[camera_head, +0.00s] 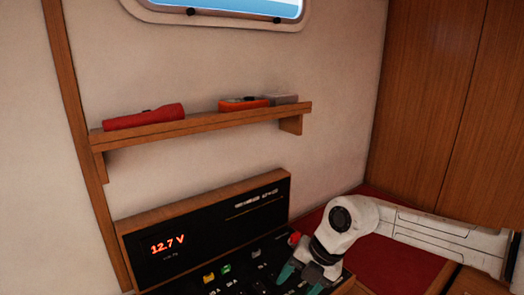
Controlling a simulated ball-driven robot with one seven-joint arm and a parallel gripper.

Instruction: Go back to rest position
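My white arm comes in from the right side and bends down toward a black switch panel (190,283). My gripper (299,281) has two teal fingertips, which point down at the right part of this panel. The fingertips stand apart and I see nothing held between them. Whether they touch the panel is unclear. A red knob (294,239) shows close to the left of my wrist.
An upright display (167,244) reading 12.7 V stands behind the panel. Above it, a wooden shelf (200,125) holds a red flashlight (145,117), an orange device (243,104) and a grey box (281,99). A wooden cabinet (435,90) stands at right, above a red cushion (395,262).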

